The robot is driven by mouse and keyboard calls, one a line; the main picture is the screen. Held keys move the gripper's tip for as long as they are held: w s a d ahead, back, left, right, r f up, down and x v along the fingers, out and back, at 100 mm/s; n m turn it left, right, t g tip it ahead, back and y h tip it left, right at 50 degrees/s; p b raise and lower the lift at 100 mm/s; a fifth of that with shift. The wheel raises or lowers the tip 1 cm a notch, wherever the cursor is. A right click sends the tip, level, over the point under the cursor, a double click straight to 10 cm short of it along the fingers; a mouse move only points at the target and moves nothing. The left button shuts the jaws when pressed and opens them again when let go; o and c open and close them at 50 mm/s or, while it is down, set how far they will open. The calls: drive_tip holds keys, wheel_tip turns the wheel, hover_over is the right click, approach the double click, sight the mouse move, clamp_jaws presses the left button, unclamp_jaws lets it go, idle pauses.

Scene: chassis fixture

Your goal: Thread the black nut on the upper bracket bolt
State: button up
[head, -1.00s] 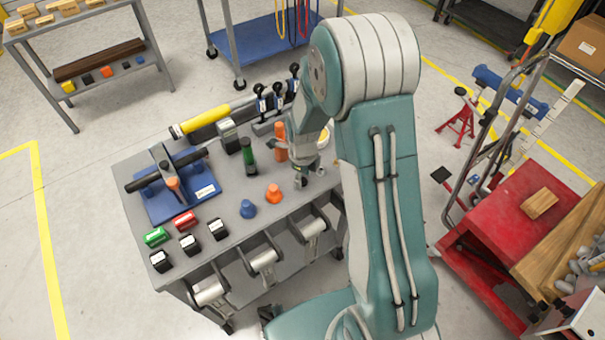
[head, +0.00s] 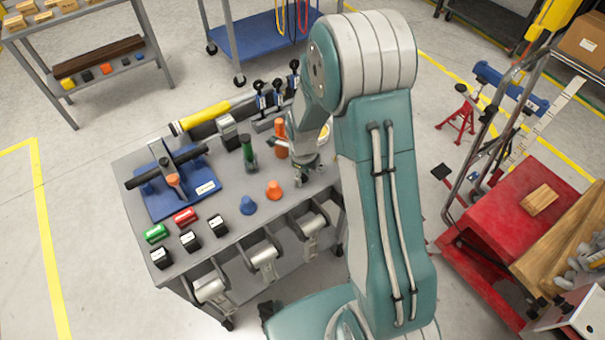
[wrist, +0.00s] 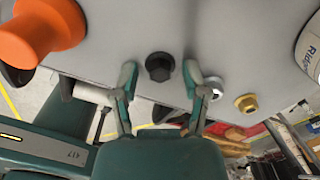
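The black nut (wrist: 159,66) is a flanged hex nut on the grey tabletop in the wrist view. My gripper (wrist: 160,74) is open, its two fingertips apart on either side of the nut with gaps showing. In the head view my gripper (head: 307,174) is over the right end of the workbench, and I cannot make out the nut there. The blue fixture (head: 202,189) at the bench's left carries an upright grey bracket (head: 159,152), a dark bar and an orange-topped part. The upper bracket bolt cannot be clearly told.
A silver nut (wrist: 213,86) and a brass nut (wrist: 246,103) sit right of the black one. An orange knob (wrist: 40,30) is at left. Blue (head: 248,205) and orange (head: 273,190) knobs and a green-handled tool (head: 248,150) stand between my gripper and the fixture.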

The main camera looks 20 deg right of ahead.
clamp_jaws()
drive_tip(key=shift+r, duration=1.25)
